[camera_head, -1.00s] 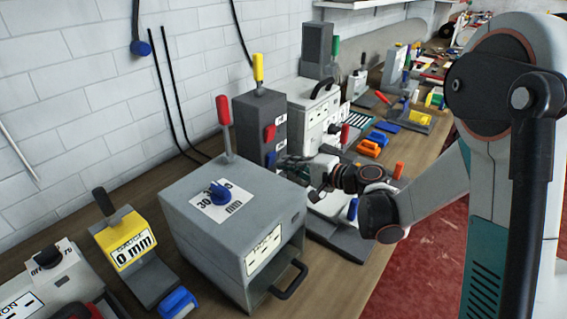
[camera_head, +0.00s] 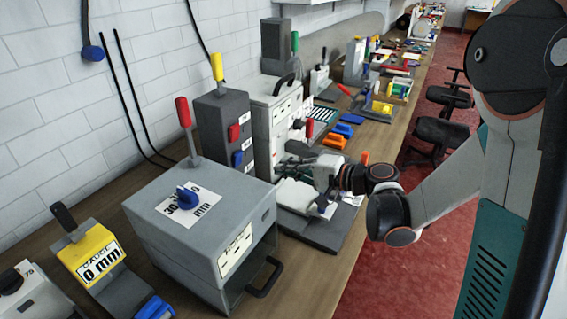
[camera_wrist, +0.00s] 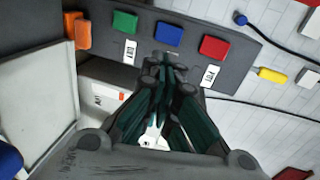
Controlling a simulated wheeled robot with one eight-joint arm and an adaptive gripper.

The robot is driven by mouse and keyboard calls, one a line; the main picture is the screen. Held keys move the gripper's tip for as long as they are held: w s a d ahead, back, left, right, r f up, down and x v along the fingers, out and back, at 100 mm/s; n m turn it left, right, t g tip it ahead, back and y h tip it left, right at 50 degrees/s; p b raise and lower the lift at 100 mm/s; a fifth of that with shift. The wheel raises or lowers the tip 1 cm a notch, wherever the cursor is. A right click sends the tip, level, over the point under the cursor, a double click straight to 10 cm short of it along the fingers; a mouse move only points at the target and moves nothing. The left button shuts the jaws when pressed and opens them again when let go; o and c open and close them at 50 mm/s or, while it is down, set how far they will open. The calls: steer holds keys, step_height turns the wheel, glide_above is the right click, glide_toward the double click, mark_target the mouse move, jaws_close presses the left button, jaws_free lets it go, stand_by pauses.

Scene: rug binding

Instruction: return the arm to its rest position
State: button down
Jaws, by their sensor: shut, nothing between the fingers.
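My gripper (camera_head: 322,178) is at the end of my bent arm, in front of the grey and white machines on the bench. In the wrist view my gripper (camera_wrist: 165,75) has its dark fingers together with nothing between them. It points at a dark grey panel (camera_wrist: 262,52) with a green block (camera_wrist: 124,22), a blue block (camera_wrist: 169,35) and a red block (camera_wrist: 214,47). A gap to that panel cannot be judged. In the head view the gripper is above a grey base with a pale pad (camera_head: 295,197).
A large grey box machine (camera_head: 160,228) with a black handle (camera_head: 265,278) stands close on the left. A dark tower (camera_head: 222,130) with a yellow-topped lever stands behind. Orange (camera_head: 335,141) and blue clips lie farther along the bench. Red floor (camera_head: 385,275) and black chairs (camera_head: 440,133) are right.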

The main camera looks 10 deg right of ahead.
steer(key=s+d+r+n+g+h, duration=0.1)
steer(key=s+d+n+h, duration=0.2)
steer(key=s, duration=0.9)
steer(key=s+d+r+n+g+h, duration=0.1)
steer(key=s+d+n+h, duration=0.3)
steer(key=s, duration=0.9)
steer(key=d+h, duration=0.3)
steer(key=h, duration=0.2)
steer(key=shift+r+n+g, duration=0.2)
steer(key=shift+n+g, duration=0.1)
